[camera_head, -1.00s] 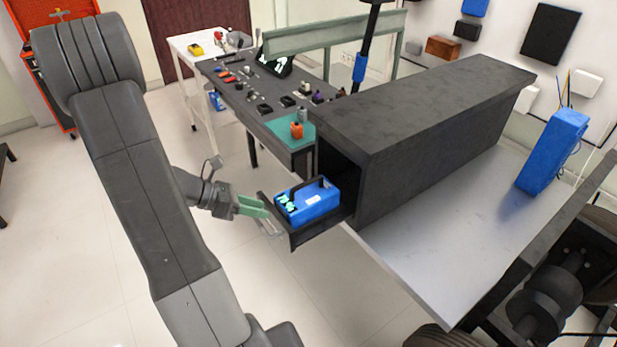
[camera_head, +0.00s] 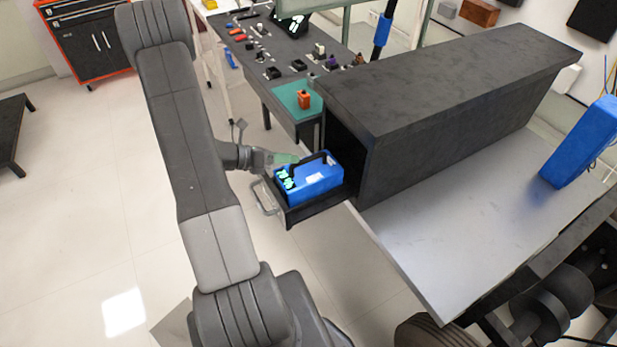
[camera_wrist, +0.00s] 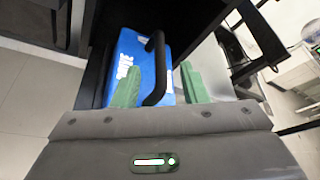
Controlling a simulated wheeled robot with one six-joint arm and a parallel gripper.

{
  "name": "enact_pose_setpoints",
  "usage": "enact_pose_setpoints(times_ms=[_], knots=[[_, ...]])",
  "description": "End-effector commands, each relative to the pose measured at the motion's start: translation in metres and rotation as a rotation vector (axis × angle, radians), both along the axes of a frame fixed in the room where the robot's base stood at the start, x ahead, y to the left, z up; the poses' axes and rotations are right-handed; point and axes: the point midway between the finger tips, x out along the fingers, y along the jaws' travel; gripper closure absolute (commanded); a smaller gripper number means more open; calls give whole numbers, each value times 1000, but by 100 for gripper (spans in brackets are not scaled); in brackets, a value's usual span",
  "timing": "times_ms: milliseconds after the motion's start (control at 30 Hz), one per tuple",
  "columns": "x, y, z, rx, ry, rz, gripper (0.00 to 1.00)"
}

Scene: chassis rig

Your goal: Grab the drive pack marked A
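A blue drive pack (camera_head: 318,184) with a black carry handle (camera_head: 312,162) sits in a pulled-out black drawer (camera_head: 318,210). It has pale markings on its near end; I cannot read a letter A. The pack also shows in the wrist view (camera_wrist: 134,52), with its handle (camera_wrist: 156,68). My gripper (camera_head: 284,158) is at the pack's upper left end, close to the handle. In the wrist view my gripper (camera_wrist: 160,84) is open, its green fingers apart, with the black handle in the gap between them. Whether the fingers touch the pack is unclear.
The drawer comes out of a long dark housing (camera_head: 440,95) on a grey bench top (camera_head: 450,225). A tall blue block (camera_head: 583,145) stands on the right. A dark worktable (camera_head: 290,62) with small parts and a green mat (camera_head: 290,97) lies behind. Open floor is at left.

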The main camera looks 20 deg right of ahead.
Motion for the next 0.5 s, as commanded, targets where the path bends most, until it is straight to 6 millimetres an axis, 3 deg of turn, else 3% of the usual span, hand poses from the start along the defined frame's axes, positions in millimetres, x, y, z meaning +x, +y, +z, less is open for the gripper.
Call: enact_pose_setpoints(times_ms=[167,500], knots=[[-2,-8,-3,0,1,-1,60],[-8,-46,-18,1,1,-3,60]])
